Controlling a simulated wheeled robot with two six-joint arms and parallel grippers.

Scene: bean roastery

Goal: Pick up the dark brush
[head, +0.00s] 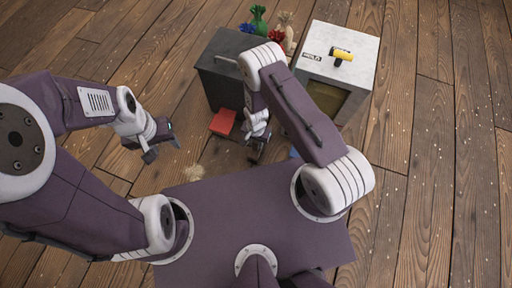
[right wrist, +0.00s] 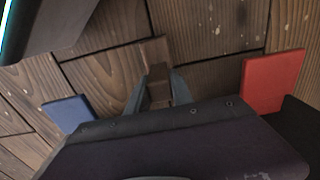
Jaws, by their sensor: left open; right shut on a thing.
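My right gripper (right wrist: 157,100) is shut on a dark brown, narrow thing (right wrist: 158,72), which looks like the brush. Only a short part of it shows between the fingers in the right wrist view, and no bristles can be made out. In the head view the right gripper (head: 257,147) is low over the floor, just right of a red flat piece, and its hold is too small to see. My left gripper (head: 162,143) is open and empty, off to the left.
A red piece (head: 222,121) lies before a dark cabinet (head: 222,72). A white box (head: 341,50) with a yellow-handled thing (head: 341,55) stands right of it.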

